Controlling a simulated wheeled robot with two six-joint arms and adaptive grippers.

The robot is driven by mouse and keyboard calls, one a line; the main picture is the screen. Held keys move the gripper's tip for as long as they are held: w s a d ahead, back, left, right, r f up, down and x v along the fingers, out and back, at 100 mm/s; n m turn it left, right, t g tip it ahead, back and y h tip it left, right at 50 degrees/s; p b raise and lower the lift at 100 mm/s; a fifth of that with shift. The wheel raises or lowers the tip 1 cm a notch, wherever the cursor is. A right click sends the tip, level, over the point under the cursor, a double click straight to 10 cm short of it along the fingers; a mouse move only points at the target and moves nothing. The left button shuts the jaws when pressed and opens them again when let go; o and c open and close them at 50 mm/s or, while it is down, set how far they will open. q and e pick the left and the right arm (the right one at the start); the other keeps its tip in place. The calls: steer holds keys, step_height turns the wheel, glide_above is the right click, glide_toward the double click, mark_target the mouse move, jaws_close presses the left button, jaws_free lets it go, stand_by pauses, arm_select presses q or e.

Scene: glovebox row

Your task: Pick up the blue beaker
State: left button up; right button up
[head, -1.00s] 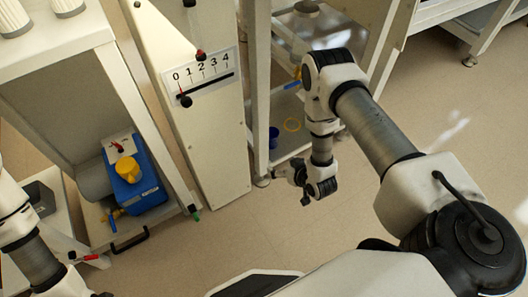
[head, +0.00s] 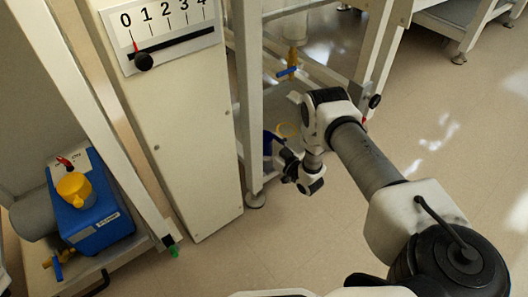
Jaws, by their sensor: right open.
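The blue beaker (head: 267,142) stands on the low shelf behind the frame's white leg, and only part of it shows. My right gripper (head: 279,149) is open at the right side of the beaker, very close to it. The arm hides part of the beaker, and I cannot tell whether the fingers are around it or just beside it. My left gripper is not in view.
A yellow ring (head: 289,130) lies on the shelf behind my right arm. A white leg (head: 249,100) stands just left of the beaker. A white panel with a numbered scale (head: 165,30) and a blue pump (head: 92,205) are further left. The floor at the front is clear.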

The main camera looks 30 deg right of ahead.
steer(key=shift+w+a+f, duration=0.1)
steer(key=shift+w, duration=0.35)
steer(key=c, duration=1)
steer(key=shift+c, duration=0.2)
steer(key=shift+r, duration=0.2)
